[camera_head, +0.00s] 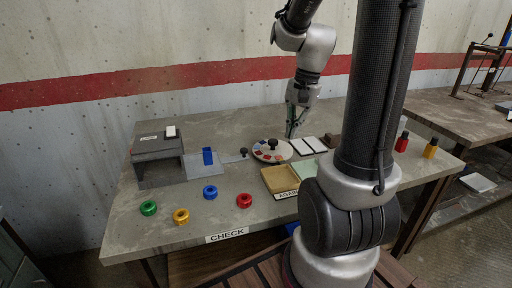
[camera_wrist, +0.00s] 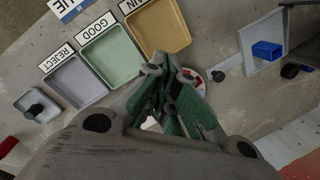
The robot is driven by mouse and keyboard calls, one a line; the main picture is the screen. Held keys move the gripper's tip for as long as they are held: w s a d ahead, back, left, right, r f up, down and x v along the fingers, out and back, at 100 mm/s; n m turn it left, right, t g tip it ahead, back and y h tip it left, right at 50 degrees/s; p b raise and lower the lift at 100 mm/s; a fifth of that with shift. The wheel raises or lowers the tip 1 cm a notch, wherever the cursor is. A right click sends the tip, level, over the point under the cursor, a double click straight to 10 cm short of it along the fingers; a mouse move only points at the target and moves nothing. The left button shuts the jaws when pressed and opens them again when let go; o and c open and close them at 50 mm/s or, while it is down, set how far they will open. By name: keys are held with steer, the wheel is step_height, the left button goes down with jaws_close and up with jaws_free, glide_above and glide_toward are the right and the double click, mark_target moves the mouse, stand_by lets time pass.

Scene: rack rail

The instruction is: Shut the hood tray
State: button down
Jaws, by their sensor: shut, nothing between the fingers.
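The grey hood (camera_head: 157,148) stands at the left of the bench. Its pale tray (camera_head: 194,171) is out to the right of the hood, with a blue block (camera_head: 207,156) upright on it. A thin arm with a black knob (camera_head: 244,152) extends from the tray's right side.
A round dial (camera_head: 263,155) with coloured patches and a black knob stands between tray and gripper. A tan bin (camera_head: 280,180), green bin (camera_wrist: 112,55) and grey bin (camera_wrist: 76,82) lie nearby. Several coloured rings, including a red one (camera_head: 244,200), lie along the front.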

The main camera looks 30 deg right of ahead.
steer(key=w+f+m+t, duration=0.1)
steer(key=w+m+t, duration=0.1)
steer(key=w+m, duration=0.9)
steer(key=f+m, duration=0.1)
steer(key=f, duration=0.2)
steer(key=a+f+m, duration=0.1)
steer(key=f, duration=0.2)
steer(key=s+f+m, duration=0.1)
steer(key=f, duration=0.2)
steer(key=shift+a+f+y, duration=0.25)
steer(key=shift+f+y, duration=0.15)
steer(key=shift+w+a+f, duration=0.15)
steer(key=shift+w+a, duration=0.7)
steer(key=shift+a, duration=0.2)
steer(key=shift+w+a+f, duration=0.15)
steer(key=shift+w+a, duration=0.35)
glide_toward(217, 164)
steer(key=x, duration=0.5)
steer(key=shift+w, duration=0.2)
